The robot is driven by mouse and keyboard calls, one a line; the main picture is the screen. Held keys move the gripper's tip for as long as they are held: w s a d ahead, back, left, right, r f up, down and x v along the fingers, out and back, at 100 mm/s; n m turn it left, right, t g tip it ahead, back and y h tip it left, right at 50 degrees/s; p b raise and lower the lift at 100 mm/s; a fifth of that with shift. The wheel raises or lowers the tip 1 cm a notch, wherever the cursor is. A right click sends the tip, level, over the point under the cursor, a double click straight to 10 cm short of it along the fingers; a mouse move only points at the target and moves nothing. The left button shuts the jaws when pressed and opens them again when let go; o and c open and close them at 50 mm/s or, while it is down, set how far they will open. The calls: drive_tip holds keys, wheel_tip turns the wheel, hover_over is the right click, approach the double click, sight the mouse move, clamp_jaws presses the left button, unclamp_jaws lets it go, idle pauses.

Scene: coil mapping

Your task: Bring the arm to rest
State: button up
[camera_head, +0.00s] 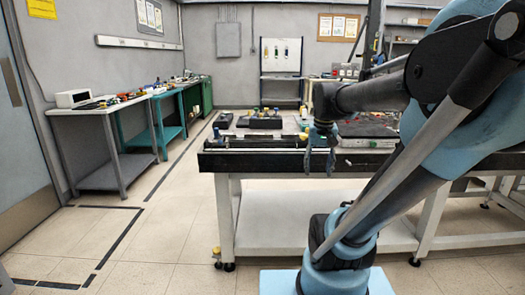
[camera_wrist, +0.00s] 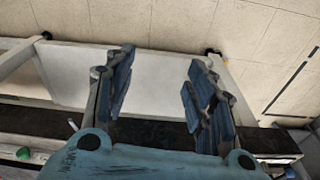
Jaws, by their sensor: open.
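My gripper (camera_head: 321,160) hangs at the front edge of the white-legged workbench (camera_head: 228,162) in the head view, fingers pointing down. In the wrist view my gripper (camera_wrist: 160,95) shows two blue-padded fingers spread wide apart, with nothing between them. Behind the fingers the wrist view shows the bench's dark front edge (camera_wrist: 158,133), its white lower shelf (camera_wrist: 165,85) and the floor. My arm is bent, reaching from the right side of the head view toward the bench. I cannot tell whether the fingers touch the bench edge.
Black blocks with coloured knobs (camera_head: 262,120) stand on the bench, left of my gripper. A grey-topped side table (camera_head: 100,106) and a green bench (camera_head: 165,95) line the left wall. The tiled floor (camera_head: 160,235) left of the bench is clear.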

drive_tip(key=s+f+n, duration=0.1)
drive_tip(key=s+f, duration=0.9)
drive_tip(key=f, duration=0.2)
drive_tip(key=shift+s+f+n+t, duration=0.3)
drive_tip(key=shift+s, duration=0.05)
drive_tip(key=shift+w+f, duration=0.2)
drive_tip(key=shift+w, duration=0.2)
